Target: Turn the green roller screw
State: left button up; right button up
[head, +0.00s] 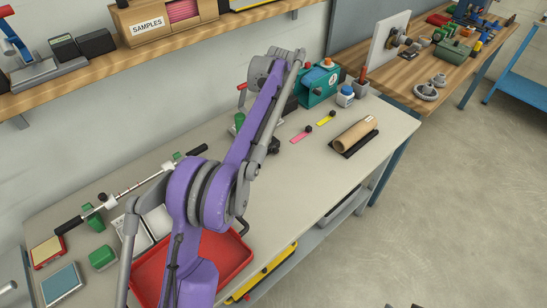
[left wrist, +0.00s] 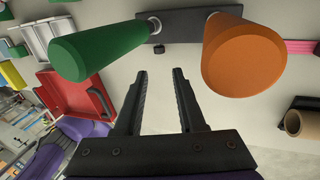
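In the left wrist view a green cylinder (left wrist: 100,48), which seems to be the green roller screw, points toward the camera at the upper left. An orange cylinder (left wrist: 243,60) stands at the upper right. A dark bar (left wrist: 185,24) shows behind and between them. My left gripper (left wrist: 160,71) is open and empty, its tips below the gap between the cylinders and apart from both. In the head view a green part (head: 239,120) shows beside my purple arm, which hides much of that area. The left gripper's fingers cannot be made out there. My right gripper is not in view.
A red tray (head: 243,262) lies at the bench's near left. A brown roll (head: 354,134) lies on a dark holder at the right, near pink (head: 300,136) and yellow strips (head: 326,121). A teal box (head: 317,87) stands behind. The bench's right front (head: 310,175) is clear.

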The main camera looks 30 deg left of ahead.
aim_at(254, 164)
pick_arm(q)
jog(key=b+x, duration=0.1)
jog(key=x, duration=0.9)
jog(key=shift+s+f, duration=0.1)
jog(key=shift+f, duration=0.2)
grip_shut()
jog(key=shift+a, duration=0.1)
